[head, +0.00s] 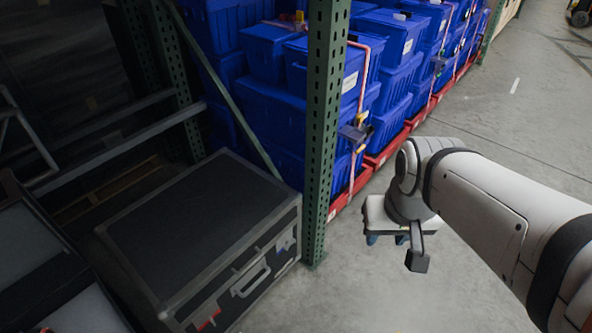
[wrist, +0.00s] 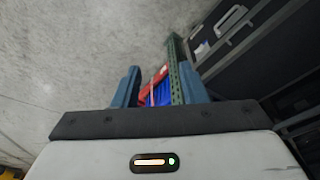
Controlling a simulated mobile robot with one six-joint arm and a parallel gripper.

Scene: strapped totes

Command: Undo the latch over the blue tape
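Blue totes (head: 335,72) stand stacked on red bases, held by pinkish-orange straps. A dark latch (head: 355,132) sits on the nearest strap (head: 362,85), just right of the green post. Another latch (head: 438,62) is on a strap farther back.
The green perforated post (head: 322,130) stands close to the left of the nearest strap. A black case (head: 200,235) with metal edges lies left of the post, and also shows in the wrist view (wrist: 265,45). The concrete floor (head: 500,130) to the right is open.

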